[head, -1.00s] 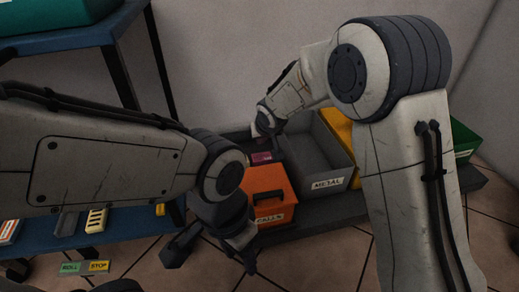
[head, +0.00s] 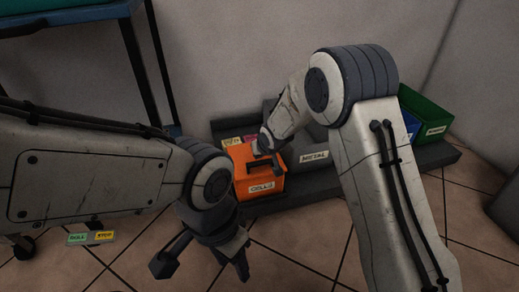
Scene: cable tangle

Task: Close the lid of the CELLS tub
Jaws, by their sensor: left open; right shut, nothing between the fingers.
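The orange CELLS tub (head: 243,178) sits left of centre on the dark low shelf, with its white label facing me. An orange surface shows across its top; I cannot tell whether the lid is fully down. My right gripper (head: 275,163) is shut and empty, low over the top of the tub. Its wrist hides part of the tub's back right, and I cannot tell if it touches. My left gripper (head: 204,264) is open and empty in front of and to the left of the tub, with its fingers spread above the floor.
The grey METAL bin (head: 316,157) stands right of the tub, partly hidden by my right arm. A green bin (head: 428,115) and a blue bin (head: 411,124) are further right. The tiled floor (head: 300,240) in front is clear.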

